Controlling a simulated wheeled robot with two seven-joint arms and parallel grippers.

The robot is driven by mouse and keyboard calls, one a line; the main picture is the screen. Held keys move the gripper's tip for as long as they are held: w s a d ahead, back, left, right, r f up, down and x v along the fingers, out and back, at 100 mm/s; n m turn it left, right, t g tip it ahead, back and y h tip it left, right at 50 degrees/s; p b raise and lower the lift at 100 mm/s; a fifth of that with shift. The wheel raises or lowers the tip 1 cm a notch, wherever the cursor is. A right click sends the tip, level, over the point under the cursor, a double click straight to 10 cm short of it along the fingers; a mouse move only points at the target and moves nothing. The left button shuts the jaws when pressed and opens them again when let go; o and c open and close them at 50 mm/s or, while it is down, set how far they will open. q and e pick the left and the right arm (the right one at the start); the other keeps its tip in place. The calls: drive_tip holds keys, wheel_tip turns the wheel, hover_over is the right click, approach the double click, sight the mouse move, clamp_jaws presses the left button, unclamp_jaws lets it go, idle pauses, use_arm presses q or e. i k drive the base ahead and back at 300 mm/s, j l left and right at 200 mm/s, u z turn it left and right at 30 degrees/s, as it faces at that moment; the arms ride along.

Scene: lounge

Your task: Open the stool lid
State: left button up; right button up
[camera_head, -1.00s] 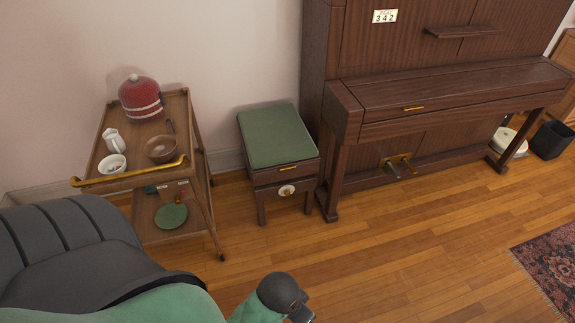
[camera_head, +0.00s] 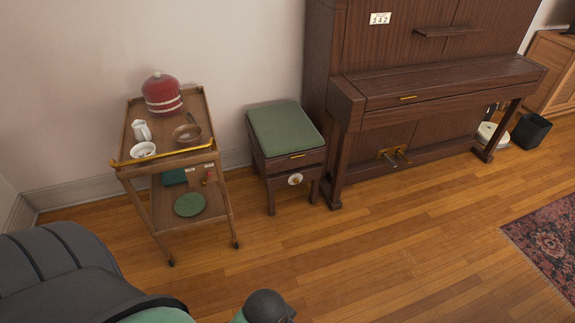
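The stool (camera_head: 270,166) stands against the wall, between the wooden trolley and the piano. It has dark wooden legs and a green padded lid (camera_head: 284,128), which lies flat and shut. A small brass-coloured handle (camera_head: 297,156) is on the front edge of the lid. Neither gripper shows. A dark rounded part of my arm shows at the bottom edge, well short of the stool.
The brown piano (camera_head: 425,95) stands close on the right. The floor (camera_head: 330,250) before the stool is clear. A patterned rug (camera_head: 548,245) lies at right.

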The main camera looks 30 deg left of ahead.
sight(280, 131)
drive_tip(key=l+u, duration=0.1)
drive_tip(key=u, duration=0.4)
drive_tip(key=l+u, duration=0.1)
drive_tip(key=u, duration=0.35)
drive_tip(key=l+u, duration=0.15)
drive_tip(key=u, duration=0.35)
drive_tip(key=i+l, duration=0.05)
